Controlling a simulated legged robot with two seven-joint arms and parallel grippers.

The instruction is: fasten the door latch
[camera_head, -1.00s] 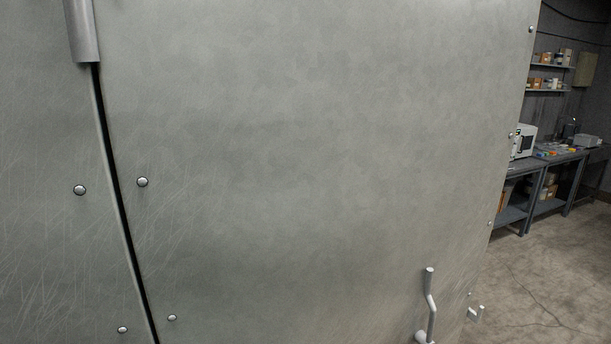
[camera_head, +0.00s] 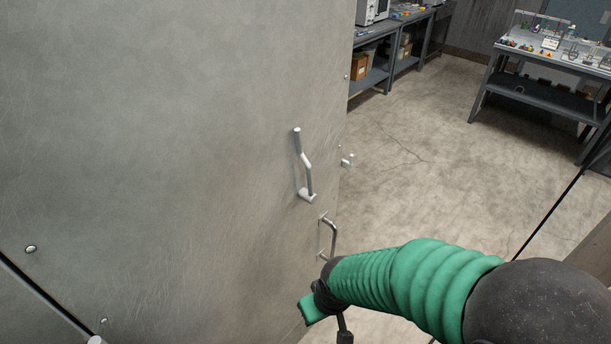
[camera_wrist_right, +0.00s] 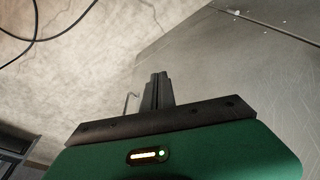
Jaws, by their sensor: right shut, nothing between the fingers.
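The large grey metal door (camera_head: 180,130) fills the left of the head view. A bent metal latch handle (camera_head: 306,172) is mounted near its right edge, its grip end pointing up. A small metal peg (camera_head: 348,160) sticks out just beyond that edge. Below the latch is a U-shaped pull handle (camera_head: 331,240). My right arm comes in from the right, and its gripper (camera_head: 344,330) is low, below the pull handle and apart from the latch. In the right wrist view, the right gripper (camera_wrist_right: 157,90) is shut and empty, with a thin metal bar beside it. My left gripper is out of view.
Bare concrete floor (camera_head: 430,150) lies right of the door. A workbench with shelves (camera_head: 374,75) stands behind, and another table with small parts (camera_head: 540,85) is at the back right. Dark cables (camera_wrist_right: 45,35) show in the right wrist view.

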